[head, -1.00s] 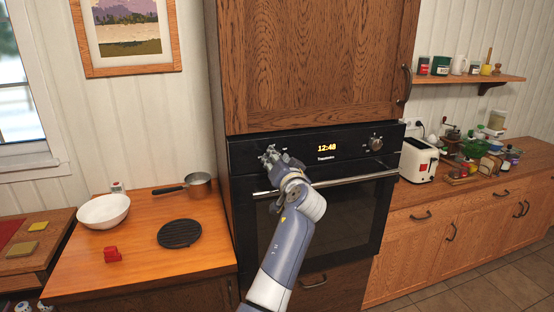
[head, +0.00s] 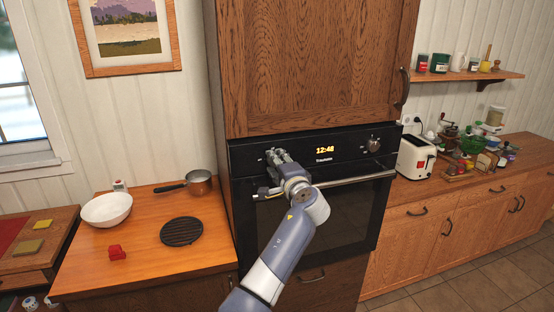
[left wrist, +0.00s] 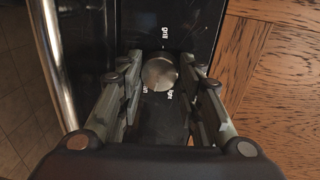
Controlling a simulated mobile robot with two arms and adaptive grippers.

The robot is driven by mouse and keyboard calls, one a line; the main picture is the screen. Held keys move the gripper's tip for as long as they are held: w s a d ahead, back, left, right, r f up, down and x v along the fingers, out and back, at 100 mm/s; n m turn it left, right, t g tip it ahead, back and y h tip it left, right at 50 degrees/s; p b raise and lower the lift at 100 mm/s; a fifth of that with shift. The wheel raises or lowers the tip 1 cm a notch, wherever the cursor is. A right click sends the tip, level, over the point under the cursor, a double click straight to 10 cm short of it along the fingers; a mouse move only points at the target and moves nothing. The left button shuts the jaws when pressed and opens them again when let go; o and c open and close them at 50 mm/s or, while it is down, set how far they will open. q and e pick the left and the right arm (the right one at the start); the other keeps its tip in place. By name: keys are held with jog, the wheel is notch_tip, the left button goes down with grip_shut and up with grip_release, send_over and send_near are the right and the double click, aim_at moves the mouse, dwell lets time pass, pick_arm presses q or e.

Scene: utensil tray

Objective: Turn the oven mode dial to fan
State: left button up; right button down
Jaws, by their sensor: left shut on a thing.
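The oven mode dial (left wrist: 160,73) is a round metallic knob on the black control panel in the left wrist view. The word "grill" shows above it, and partly covered lettering shows below it on both sides. My left gripper (left wrist: 157,82) is shut on the dial, one finger on each side. In the head view my left gripper (head: 279,156) is at the left part of the oven (head: 335,215) panel and hides the dial. I cannot tell which mode the dial points to. My right gripper is not in view.
A second knob (head: 373,145) sits right of the lit display (head: 325,149). The oven handle (head: 345,181) runs below the panel, close under my wrist. A wooden cabinet (head: 310,65) is above. A saucepan (head: 199,182) and white bowl (head: 106,209) stand on the left counter.

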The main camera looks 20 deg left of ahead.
pick_arm(q)
jog(key=shift+r+m+p, duration=0.25)
jog(key=shift+m+p, duration=0.6)
jog(key=shift+m, duration=0.95)
jog(key=o, duration=1.1)
jog(key=shift+w, duration=0.1)
jog(key=shift+f, duration=0.2)
jog(key=v, duration=1.2)
jog(key=shift+w+f, duration=0.1)
jog(key=shift+f, duration=0.05)
